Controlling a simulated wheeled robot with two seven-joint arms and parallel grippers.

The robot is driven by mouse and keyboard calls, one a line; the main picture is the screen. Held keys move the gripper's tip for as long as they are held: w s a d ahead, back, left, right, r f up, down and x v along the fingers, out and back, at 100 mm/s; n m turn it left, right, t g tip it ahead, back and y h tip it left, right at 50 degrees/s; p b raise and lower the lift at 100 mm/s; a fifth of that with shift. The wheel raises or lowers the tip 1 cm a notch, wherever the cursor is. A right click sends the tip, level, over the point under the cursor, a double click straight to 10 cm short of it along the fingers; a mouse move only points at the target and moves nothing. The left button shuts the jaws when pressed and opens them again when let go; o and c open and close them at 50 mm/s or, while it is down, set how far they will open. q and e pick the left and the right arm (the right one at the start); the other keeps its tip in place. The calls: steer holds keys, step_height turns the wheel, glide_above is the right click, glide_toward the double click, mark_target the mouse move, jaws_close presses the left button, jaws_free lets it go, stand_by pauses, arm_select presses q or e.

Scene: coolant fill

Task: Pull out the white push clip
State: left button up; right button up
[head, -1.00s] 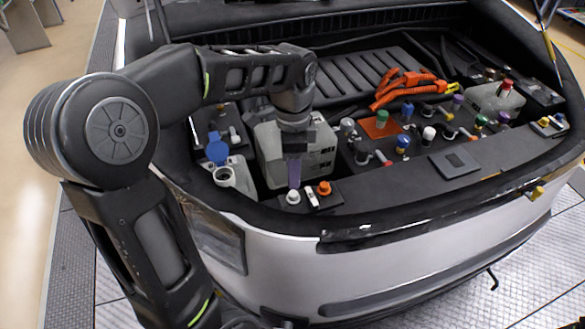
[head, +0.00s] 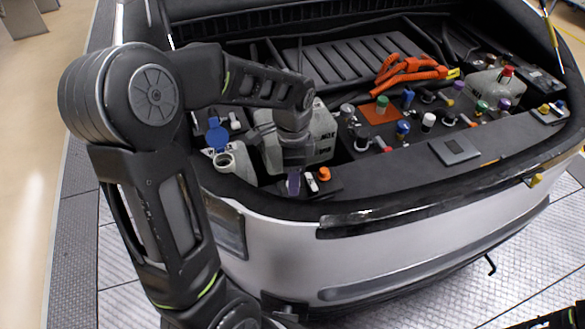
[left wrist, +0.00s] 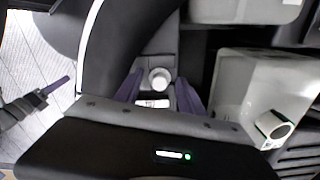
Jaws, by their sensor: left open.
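The white push clip (left wrist: 160,80) shows as a round white head in the left wrist view. My left gripper (left wrist: 157,92) is open, its two purple fingers on either side of the clip with gaps between. In the head view, my left gripper (head: 293,184) points down at the front edge of the engine bay and hides the clip. My right gripper (left wrist: 55,88) shows at the left of the wrist view, away from the clip; its jaw opening cannot be made out.
A small white piece (head: 312,182) and an orange clip (head: 324,174) sit just right of my left fingers. An open filler neck (head: 225,162) and a blue cap (head: 216,138) stand to the left. A grey-white tank (head: 322,128) rises close behind.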

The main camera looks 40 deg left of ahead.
arm_select(q)
jaws_close()
steer(key=c, duration=0.5)
jaws_free()
steer(key=c, duration=0.5)
steer(key=shift+r+p, duration=0.3)
steer(key=shift+r, duration=0.1)
steer(key=shift+r+p, duration=1.6)
steer(key=shift+r, duration=0.4)
